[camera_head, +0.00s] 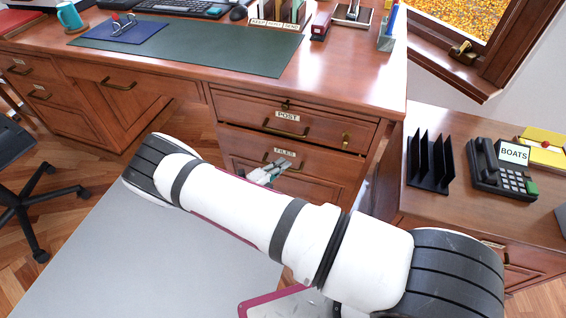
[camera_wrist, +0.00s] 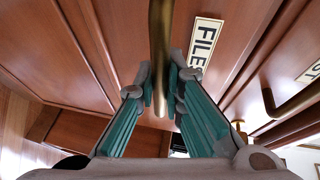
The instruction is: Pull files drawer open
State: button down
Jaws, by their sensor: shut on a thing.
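The files drawer (camera_head: 330,164) is the wooden drawer front with a FILES label (camera_head: 284,152), under the POST drawer in the desk's right pedestal. In the wrist view, my gripper's fingertips (camera_wrist: 160,88) are closed around the brass bar handle (camera_wrist: 160,35), one on each side. The FILES label also shows there, just right of the handle (camera_wrist: 205,42).
The POST drawer (camera_head: 335,127) above has its own brass handle and a brass key or knob (camera_head: 346,138). A side cabinet with a telephone (camera_head: 503,170) and a black file rack (camera_head: 428,165) stands at right. A black chair base (camera_head: 35,205) is on the floor at left.

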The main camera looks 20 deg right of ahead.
jog(key=s+a+b, duration=0.1)
jog(key=s+a, duration=0.9)
jog(key=s, duration=0.4)
jog(key=s+a+b, duration=0.2)
jog(key=s+a, duration=0.8)
jog(key=s, duration=0.3)
jog(key=shift+s+a, duration=0.15)
jog(key=shift+s, duration=0.2)
jog(key=c, duration=1.7)
grip_release()
jog(key=shift+o, duration=0.2)
jog(key=v, duration=1.2)
